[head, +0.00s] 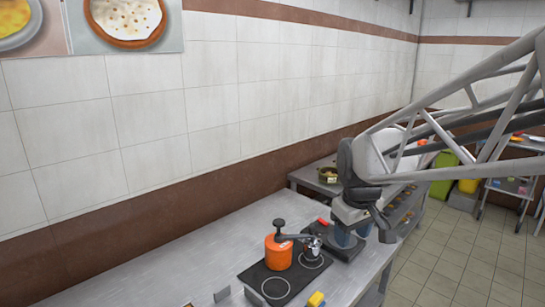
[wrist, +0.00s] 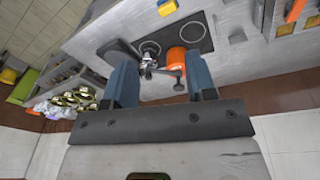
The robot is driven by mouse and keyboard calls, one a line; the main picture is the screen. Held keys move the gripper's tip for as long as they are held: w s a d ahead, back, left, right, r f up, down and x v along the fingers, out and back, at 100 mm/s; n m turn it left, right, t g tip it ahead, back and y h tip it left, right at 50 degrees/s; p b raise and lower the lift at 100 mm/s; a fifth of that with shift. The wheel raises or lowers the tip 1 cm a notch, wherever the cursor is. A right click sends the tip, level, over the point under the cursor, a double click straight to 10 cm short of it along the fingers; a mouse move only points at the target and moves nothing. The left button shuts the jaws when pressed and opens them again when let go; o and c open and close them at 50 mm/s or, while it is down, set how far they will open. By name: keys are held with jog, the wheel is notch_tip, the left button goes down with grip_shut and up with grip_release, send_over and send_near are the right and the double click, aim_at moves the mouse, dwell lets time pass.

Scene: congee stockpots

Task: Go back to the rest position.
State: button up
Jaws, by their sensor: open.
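My gripper (head: 354,234) hangs at the end of my arm over the right part of the counter in the head view. In the wrist view, its two blue fingers (wrist: 162,82) stand wide apart with nothing visibly clamped between them. An orange pot (head: 279,253) with a black knob and handle stands on the black cooktop (head: 252,277), left of my gripper. The pot also shows beyond the fingers in the wrist view (wrist: 182,62). A small silver vessel (head: 313,244) stands beside it, close to the gripper in the picture.
The steel counter (head: 180,268) is mostly clear on the left. A yellow block (head: 316,299) lies at its front. A second counter holding a pan (head: 328,174) stands behind. A tiled wall (head: 230,110) runs along the back. Open floor (head: 450,250) lies at right.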

jog(key=s+f+m, duration=0.1)
jog(key=s+m, duration=0.1)
jog(key=s, duration=0.8)
jog(key=s+d+f+m+t, duration=0.1)
jog(key=s+f+m, duration=0.1)
jog(key=s, duration=0.8)
jog(key=shift+m, duration=0.7)
